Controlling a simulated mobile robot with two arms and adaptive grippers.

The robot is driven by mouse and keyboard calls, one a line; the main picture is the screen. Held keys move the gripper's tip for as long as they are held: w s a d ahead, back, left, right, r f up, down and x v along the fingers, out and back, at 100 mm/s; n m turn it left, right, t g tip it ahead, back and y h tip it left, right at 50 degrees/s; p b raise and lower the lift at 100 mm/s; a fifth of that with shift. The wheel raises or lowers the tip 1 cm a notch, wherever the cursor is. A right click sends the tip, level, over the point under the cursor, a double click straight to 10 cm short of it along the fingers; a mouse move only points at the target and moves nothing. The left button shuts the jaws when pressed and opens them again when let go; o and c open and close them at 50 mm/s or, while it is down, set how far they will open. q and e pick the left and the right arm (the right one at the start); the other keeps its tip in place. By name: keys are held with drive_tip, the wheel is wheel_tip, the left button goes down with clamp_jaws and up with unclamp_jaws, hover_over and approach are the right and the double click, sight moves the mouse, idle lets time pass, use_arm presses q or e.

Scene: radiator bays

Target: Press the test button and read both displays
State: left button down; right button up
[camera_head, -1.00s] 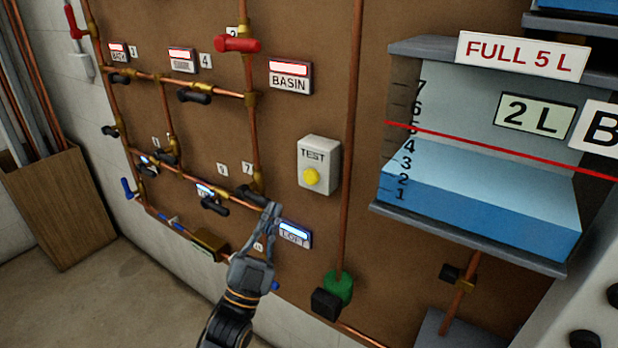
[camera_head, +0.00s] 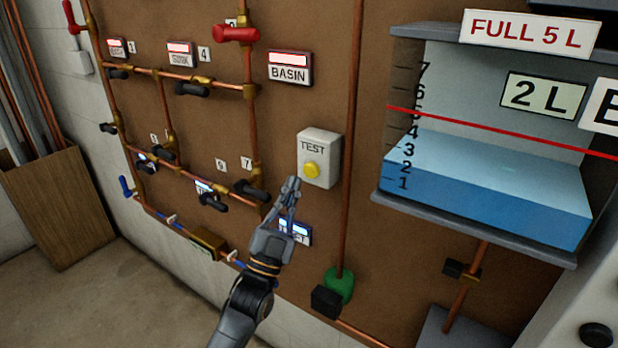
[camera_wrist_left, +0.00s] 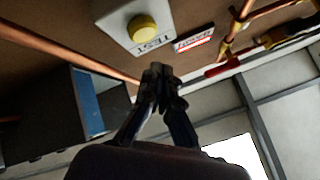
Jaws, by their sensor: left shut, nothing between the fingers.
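The white test box (camera_head: 319,158), marked TEST, is on the brown board, with a yellow button (camera_head: 311,170) on its front. In the left wrist view the button (camera_wrist_left: 142,28) shows beyond my fingertips, apart from them. My left gripper (camera_head: 291,186) is shut and empty, just below and left of the button. A blue-lit label (camera_head: 295,230) sits partly hidden behind my gripper. My right gripper is not in view.
Copper pipes with black-handled valves cover the board's left half. A red-lit BASIN label (camera_head: 289,67) and a red valve handle (camera_head: 236,34) are above. A vertical pipe (camera_head: 353,150) runs right of the test box, down to a green fitting (camera_head: 339,284).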

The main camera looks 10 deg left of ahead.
sight(309, 165)
use_arm(q)
drive_tip(key=shift+w+d+b, duration=0.2)
drive_tip(key=shift+w, duration=0.35)
drive_tip(key=shift+w+d+b, duration=0.15)
drive_tip(key=shift+w+d, duration=0.05)
drive_tip(key=shift+w, duration=0.35)
drive_tip(key=shift+w, duration=0.15)
idle(0.6)
drive_tip(key=shift+w+d, duration=0.15)
drive_tip(key=shift+w, duration=0.1)
drive_tip(key=shift+w+d+b, duration=0.15)
drive_tip(key=shift+w+b, duration=0.3)
drive_tip(key=shift+b, duration=0.05)
idle(0.7)
drive_tip(key=shift+s, duration=0.2)
drive_tip(key=shift+s+a+p, duration=0.3)
drive_tip(key=shift+s+p, duration=0.2)
drive_tip(key=shift+s, duration=0.2)
